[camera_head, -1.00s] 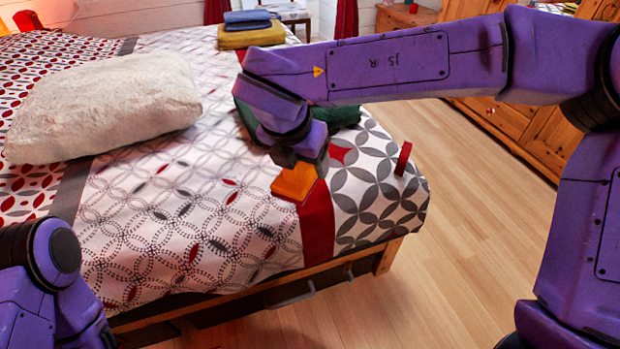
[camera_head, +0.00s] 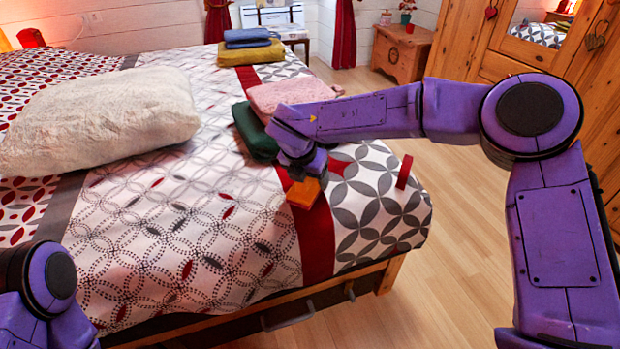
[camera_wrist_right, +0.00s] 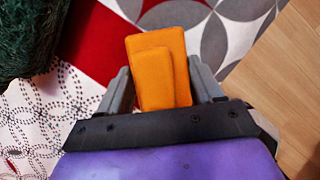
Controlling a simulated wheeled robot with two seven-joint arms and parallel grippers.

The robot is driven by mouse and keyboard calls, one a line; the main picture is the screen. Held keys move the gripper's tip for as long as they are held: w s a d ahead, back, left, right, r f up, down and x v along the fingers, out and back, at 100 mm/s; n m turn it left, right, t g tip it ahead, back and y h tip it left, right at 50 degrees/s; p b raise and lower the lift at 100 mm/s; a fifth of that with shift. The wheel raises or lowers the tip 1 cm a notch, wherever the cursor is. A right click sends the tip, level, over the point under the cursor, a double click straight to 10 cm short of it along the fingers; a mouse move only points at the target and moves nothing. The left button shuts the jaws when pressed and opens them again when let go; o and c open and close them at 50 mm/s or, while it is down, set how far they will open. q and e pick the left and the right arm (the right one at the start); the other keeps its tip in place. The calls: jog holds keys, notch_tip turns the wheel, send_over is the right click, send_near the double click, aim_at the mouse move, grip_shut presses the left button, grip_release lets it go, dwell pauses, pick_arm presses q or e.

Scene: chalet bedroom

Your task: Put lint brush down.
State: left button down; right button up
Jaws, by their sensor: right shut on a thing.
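The lint brush (camera_head: 304,193) is an orange, block-like thing held in my right gripper (camera_head: 306,178), low over or at the bed's red stripe near its right end. In the right wrist view the lint brush (camera_wrist_right: 158,68) sits between the two grey fingers of my right gripper (camera_wrist_right: 160,85), which are shut on it. I cannot tell whether it touches the bed (camera_head: 190,240). Only part of my left arm shows at lower left; its gripper is out of view.
A small red upright thing (camera_head: 404,172) stands on the bed to the right. Folded green (camera_head: 255,132) and pink (camera_head: 288,95) cloths lie just behind my gripper. A white pillow (camera_head: 102,118) lies at left.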

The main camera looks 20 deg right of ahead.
jog(key=o, duration=1)
jog(key=shift+r, duration=0.3)
jog(key=p+v, duration=0.2)
jog(key=v, duration=0.9)
jog(key=shift+s+a+r, duration=0.2)
jog(key=shift+s+r, duration=0.05)
jog(key=shift+r, duration=0.05)
